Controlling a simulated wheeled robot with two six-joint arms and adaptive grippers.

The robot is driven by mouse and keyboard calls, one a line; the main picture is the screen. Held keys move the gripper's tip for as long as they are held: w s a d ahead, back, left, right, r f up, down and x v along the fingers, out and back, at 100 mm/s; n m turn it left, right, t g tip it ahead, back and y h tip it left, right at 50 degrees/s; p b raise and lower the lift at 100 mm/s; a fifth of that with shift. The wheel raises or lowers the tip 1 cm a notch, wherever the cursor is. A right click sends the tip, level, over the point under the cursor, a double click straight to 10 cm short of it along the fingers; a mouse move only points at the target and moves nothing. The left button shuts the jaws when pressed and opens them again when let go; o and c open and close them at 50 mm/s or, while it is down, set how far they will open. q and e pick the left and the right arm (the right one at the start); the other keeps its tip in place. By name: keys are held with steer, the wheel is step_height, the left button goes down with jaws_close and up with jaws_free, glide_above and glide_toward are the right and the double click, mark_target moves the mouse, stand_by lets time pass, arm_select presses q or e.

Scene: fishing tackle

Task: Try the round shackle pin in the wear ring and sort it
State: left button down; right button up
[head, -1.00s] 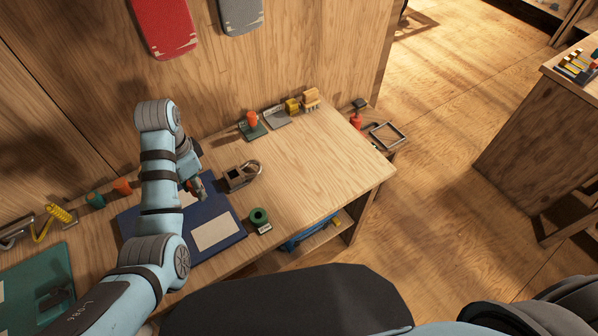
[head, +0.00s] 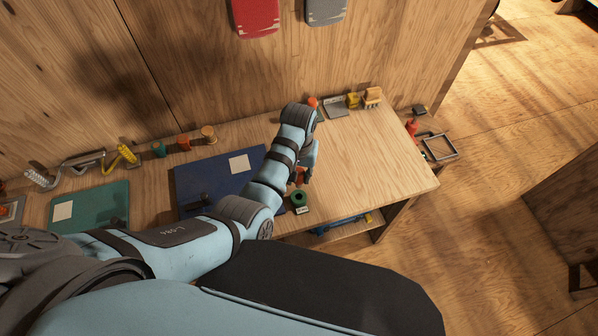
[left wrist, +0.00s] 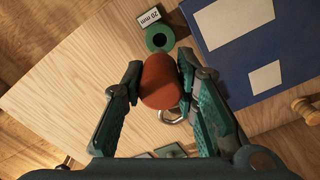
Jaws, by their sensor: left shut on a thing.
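My left gripper (head: 303,176) is shut on an orange-red round pin (left wrist: 160,82), which shows between both fingers in the left wrist view. The pin is held above the bench, close to the green wear ring (head: 299,197). In the left wrist view the ring (left wrist: 159,38) lies beyond the pin, with its dark hole uncovered and a "20 mm" label (left wrist: 149,18) beside it. The pin appears outside the ring; its height above the bench is unclear. A metal shackle (left wrist: 170,115) is partly hidden behind the pin. My right gripper is not in view.
A blue mat (head: 188,180) with pale patches lies left of the ring, and a green mat (head: 110,200) farther left. Small pegs, including an orange one (head: 183,143), stand along the back. The bench right of my gripper is clear up to its edge.

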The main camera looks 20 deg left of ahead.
mark_target(299, 186)
arm_select(q)
steer(key=shift+f+b, duration=2)
steer(key=shift+f, duration=1.25)
steer(key=shift+p, duration=0.35)
steer(key=shift+f+b, duration=0.85)
steer(key=shift+f, duration=0.25)
step_height(299, 186, up, 5)
steer(key=p, duration=0.5)
steer(key=shift+f, duration=0.1)
steer(key=shift+r, duration=1.15)
